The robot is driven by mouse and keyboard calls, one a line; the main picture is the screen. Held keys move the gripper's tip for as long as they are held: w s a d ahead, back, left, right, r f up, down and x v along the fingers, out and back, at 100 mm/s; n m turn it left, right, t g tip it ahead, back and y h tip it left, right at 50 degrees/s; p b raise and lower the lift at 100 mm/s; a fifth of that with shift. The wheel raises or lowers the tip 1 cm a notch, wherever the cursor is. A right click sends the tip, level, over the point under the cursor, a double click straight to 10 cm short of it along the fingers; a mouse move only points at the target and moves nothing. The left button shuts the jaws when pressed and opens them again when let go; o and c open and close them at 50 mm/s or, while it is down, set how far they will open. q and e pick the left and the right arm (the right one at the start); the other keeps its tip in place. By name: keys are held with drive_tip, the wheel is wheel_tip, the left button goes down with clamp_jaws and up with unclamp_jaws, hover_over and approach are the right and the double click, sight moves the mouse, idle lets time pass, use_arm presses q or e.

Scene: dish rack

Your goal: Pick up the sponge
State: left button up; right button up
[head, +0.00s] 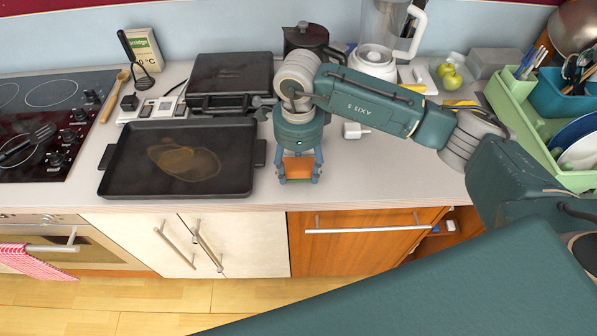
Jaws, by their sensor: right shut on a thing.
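The orange sponge (299,167) is between the fingers of my right gripper (300,177), near the front edge of the counter, just right of the black tray. My right gripper points down and is shut on the sponge, with a finger at each side of it. The upper part of the sponge is hidden under the gripper's body. I cannot tell whether the sponge touches the counter or is just above it. My left gripper is not in view.
A black tray (125,165) with a brownish stain lies to the left. A closed black grill (230,78), a dark kettle (307,40) and a blender (373,60) stand behind. A green dish rack (517,112) is at the right.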

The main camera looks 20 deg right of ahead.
wheel_tip(320, 180, up, 11)
drive_tip(key=b, duration=0.4)
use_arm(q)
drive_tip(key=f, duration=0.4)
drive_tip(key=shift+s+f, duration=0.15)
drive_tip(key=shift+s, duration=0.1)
use_arm(e)
wheel_tip(320, 180, up, 7)
hover_over(298, 167)
drive_tip(key=shift+s, duration=0.15)
